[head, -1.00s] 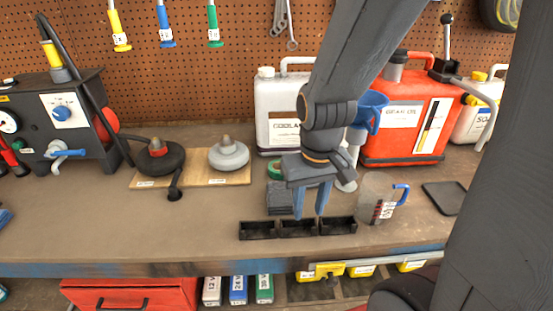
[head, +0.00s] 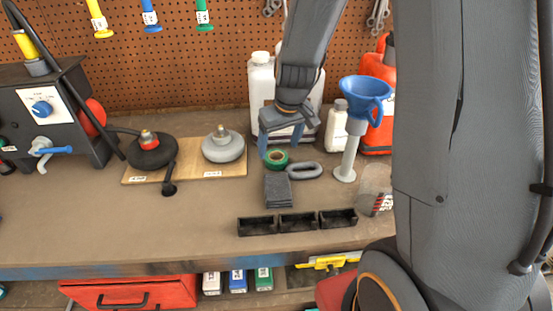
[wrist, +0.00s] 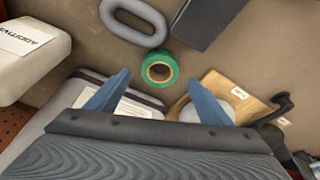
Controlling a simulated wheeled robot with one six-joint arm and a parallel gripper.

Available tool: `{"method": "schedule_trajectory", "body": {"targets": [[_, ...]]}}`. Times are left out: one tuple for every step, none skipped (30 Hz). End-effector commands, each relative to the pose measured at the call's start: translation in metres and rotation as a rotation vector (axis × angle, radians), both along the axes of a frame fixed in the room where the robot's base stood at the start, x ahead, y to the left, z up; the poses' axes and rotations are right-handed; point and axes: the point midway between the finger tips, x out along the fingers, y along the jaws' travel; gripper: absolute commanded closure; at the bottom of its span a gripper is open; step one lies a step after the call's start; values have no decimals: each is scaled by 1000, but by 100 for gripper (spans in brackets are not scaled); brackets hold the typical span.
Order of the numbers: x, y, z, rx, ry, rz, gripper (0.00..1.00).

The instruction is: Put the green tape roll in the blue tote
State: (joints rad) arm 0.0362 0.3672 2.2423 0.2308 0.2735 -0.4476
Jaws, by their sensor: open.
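The green tape roll (head: 277,165) lies flat on the workbench, behind a dark grey block and in front of the white jug. My gripper (head: 281,150) is open and empty above and just behind the roll, partly covering it in the head view. In the wrist view the roll (wrist: 173,69) shows whole, with a tan core, between and slightly beyond the two blue fingertips (wrist: 158,77). I see no contact between fingers and roll. No blue tote is visible in either view.
A grey oval ring (head: 305,171) and the dark block (head: 278,190) sit close to the roll. Nearby stand a white jug (head: 262,85), an additive bottle (head: 337,125) and a blue funnel (head: 366,92). Black bins (head: 298,232) line the front. The bench's left front is clear.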

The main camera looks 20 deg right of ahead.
Motion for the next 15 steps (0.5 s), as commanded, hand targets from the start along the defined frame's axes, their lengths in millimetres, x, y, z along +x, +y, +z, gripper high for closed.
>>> {"method": "schedule_trajectory", "body": {"targets": [[0, 0, -4, 0, 4, -1, 26], [0, 0, -8, 0, 5, -1, 26], [2, 1, -12, 0, 5, -1, 26], [2, 1, -16, 0, 5, -1, 26], [3, 1, -19, 0, 5, -1, 26], [4, 1, -24, 0, 5, -1, 26], [5, 1, -27, 0, 5, -1, 26], [6, 1, -31, 0, 5, -1, 26], [8, 2, -36, 1, 5, 0, 26], [9, 2, -38, 1, 3, -1, 26], [10, 2, -40, 1, 3, -1, 26], [10, 2, -43, 0, 3, -1, 26], [11, 2, -44, 0, 3, -1, 26], [11, 2, -45, 0, 2, -1, 26], [11, 2, -45, 0, 2, -1, 26]]}}
